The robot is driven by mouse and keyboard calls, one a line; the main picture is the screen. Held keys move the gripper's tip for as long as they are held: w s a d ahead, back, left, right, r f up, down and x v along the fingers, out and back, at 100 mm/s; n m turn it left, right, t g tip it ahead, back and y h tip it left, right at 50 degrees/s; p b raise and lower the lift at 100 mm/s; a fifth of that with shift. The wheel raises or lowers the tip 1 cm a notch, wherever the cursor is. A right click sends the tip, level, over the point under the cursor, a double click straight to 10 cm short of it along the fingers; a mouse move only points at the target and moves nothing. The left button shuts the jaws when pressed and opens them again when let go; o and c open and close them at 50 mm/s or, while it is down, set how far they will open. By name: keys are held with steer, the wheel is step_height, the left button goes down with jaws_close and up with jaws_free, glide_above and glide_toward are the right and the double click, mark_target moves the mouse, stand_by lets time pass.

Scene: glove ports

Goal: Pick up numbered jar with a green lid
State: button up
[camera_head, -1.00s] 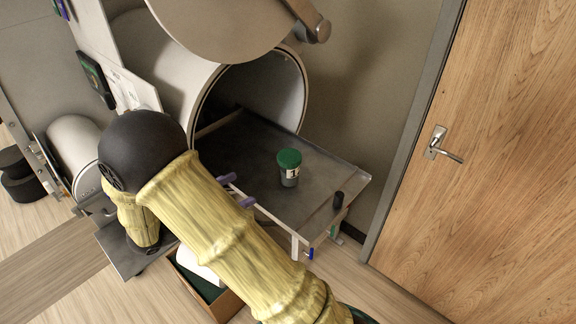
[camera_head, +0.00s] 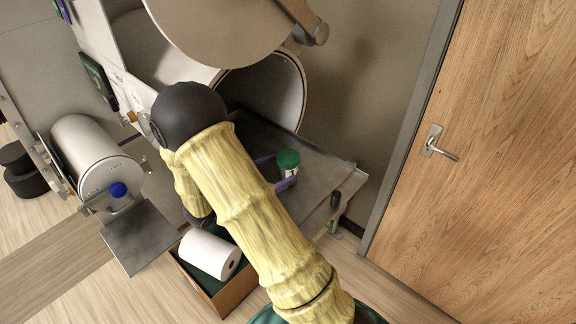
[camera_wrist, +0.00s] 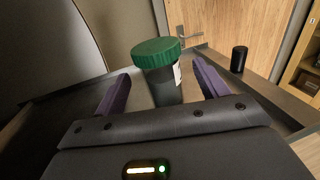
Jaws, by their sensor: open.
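The jar with a green lid (camera_head: 288,160) stands upright on the grey sliding tray (camera_head: 322,178) in front of the round port. It has a white label, with its number not readable now. In the wrist view the jar (camera_wrist: 158,72) stands between the two purple fingers of my gripper (camera_wrist: 158,88), a little toward their tips. The fingers are open with a gap on each side of the jar. In the head view my gripper (camera_head: 277,172) is partly hidden by my arm, with purple finger ends beside the jar.
A small black cylinder (camera_head: 335,199) stands near the tray's right edge, also in the wrist view (camera_wrist: 239,59). The round port (camera_head: 268,92) opens behind the tray. A box (camera_head: 228,296) with a white roll is below. A wooden door (camera_head: 490,140) is at right.

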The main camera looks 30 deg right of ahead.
mark_target(293, 162)
steer(key=d, duration=0.2)
steer(key=d+p, duration=0.1)
steer(key=d, duration=0.2)
steer(key=shift+w+d+p, duration=0.4)
stand_by(0.3)
steer(key=c, duration=1.1)
steer(key=shift+a, duration=0.1)
steer(key=shift+r, duration=0.1)
step_height(293, 162, up, 10)
steer(key=shift+f+b, duration=0.1)
steer(key=shift+b, duration=0.9)
